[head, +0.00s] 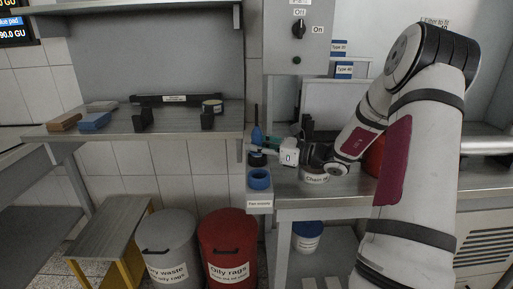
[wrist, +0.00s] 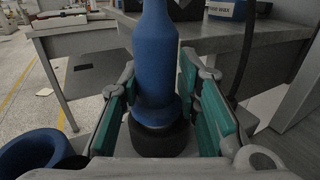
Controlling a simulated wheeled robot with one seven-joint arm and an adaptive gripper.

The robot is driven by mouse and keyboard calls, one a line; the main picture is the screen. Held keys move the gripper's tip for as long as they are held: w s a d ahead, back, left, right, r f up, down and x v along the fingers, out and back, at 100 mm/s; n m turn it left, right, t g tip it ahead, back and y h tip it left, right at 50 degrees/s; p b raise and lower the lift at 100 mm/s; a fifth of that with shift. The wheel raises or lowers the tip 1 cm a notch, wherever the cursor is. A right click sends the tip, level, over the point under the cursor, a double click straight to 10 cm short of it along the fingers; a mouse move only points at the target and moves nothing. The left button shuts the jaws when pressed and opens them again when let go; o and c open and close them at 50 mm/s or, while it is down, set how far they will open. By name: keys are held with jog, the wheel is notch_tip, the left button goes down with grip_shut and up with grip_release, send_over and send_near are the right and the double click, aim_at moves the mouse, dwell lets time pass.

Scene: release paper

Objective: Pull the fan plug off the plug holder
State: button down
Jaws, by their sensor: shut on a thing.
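The fan plug is a blue bottle-shaped piece (wrist: 156,65) with a black base; in the head view its blue upper part (head: 257,135) stands roughly upright. My gripper (wrist: 158,78), with teal finger pads, is shut on the plug, one finger on each side. In the head view my gripper (head: 263,149) is at the left end of my arm. A blue ring-shaped socket (head: 259,179), which looks like the plug holder, sits on a grey labelled box below the plug. It also shows at lower left in the wrist view (wrist: 34,153), apart from the plug.
A metal bench (head: 335,190) lies under my arm. A shelf (head: 180,120) with small blocks is at left. A grey bin (head: 168,235) and a red bin (head: 228,240) stand below on the floor. A black cable (wrist: 246,50) hangs right of the plug.

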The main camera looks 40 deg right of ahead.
aim_at(258, 129)
jog(key=shift+d+r+p, duration=0.1)
jog(key=shift+r+p, duration=2.1)
jog(key=shift+r, duration=0.45)
